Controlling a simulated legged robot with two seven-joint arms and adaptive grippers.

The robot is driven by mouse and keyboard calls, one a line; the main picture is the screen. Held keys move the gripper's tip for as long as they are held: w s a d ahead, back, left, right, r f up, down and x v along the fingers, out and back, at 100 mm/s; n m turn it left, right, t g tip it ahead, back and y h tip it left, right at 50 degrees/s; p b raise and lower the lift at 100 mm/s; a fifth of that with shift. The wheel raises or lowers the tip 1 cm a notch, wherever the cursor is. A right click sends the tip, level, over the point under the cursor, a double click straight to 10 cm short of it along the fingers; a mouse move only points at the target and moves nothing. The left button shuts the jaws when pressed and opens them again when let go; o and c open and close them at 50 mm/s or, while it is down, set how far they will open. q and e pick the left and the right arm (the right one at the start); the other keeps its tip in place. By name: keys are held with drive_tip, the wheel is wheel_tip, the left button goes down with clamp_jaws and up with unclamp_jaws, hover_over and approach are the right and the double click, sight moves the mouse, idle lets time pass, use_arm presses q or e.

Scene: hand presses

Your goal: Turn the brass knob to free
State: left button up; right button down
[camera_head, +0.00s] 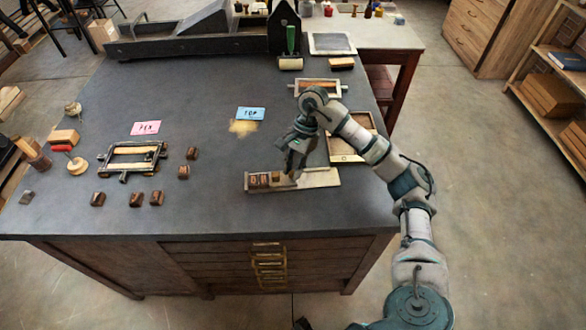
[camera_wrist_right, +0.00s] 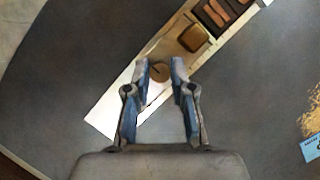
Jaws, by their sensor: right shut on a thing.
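A pale metal composing stick (camera_head: 322,178) lies near the table's front edge, with several dark type blocks (camera_head: 262,180) at its left end. In the right wrist view it runs diagonally (camera_wrist_right: 118,108), with a brass block (camera_wrist_right: 193,39) beside the type. The round brass knob (camera_wrist_right: 158,73) sits on the stick, between my right fingertips. My right gripper (camera_head: 292,170) reaches down over the stick and is shut on the knob; it also shows in the wrist view (camera_wrist_right: 161,70). In the head view the gripper largely hides the knob. My left gripper is not in view.
A framed press form (camera_head: 133,158) and loose dark blocks (camera_head: 136,199) lie to the left. A pink card (camera_head: 146,128) and blue card (camera_head: 251,113) lie farther back. A wooden tray (camera_head: 345,157) sits behind my right arm. Bare tabletop lies left of the stick.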

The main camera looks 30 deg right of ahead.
drive_tip(key=shift+f, duration=0.15)
drive_tip(key=c, duration=1)
unclamp_jaws()
drive_tip(key=shift+w+d, duration=0.1)
drive_tip(key=shift+w, duration=0.05)
drive_tip(key=shift+w+d+f, duration=0.1)
drive_tip(key=shift+d, duration=0.05)
drive_tip(key=shift+r, duration=0.2)
drive_tip(key=shift+d+r, duration=0.1)
drive_tip(key=shift+r, duration=0.25)
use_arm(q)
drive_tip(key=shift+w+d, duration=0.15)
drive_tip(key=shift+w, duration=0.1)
use_arm(e)
drive_tip(key=v, duration=1)
drive_tip(key=shift+w+d+r, duration=0.15)
drive_tip(key=shift+d+r, duration=0.1)
drive_tip(key=shift+d, duration=0.15)
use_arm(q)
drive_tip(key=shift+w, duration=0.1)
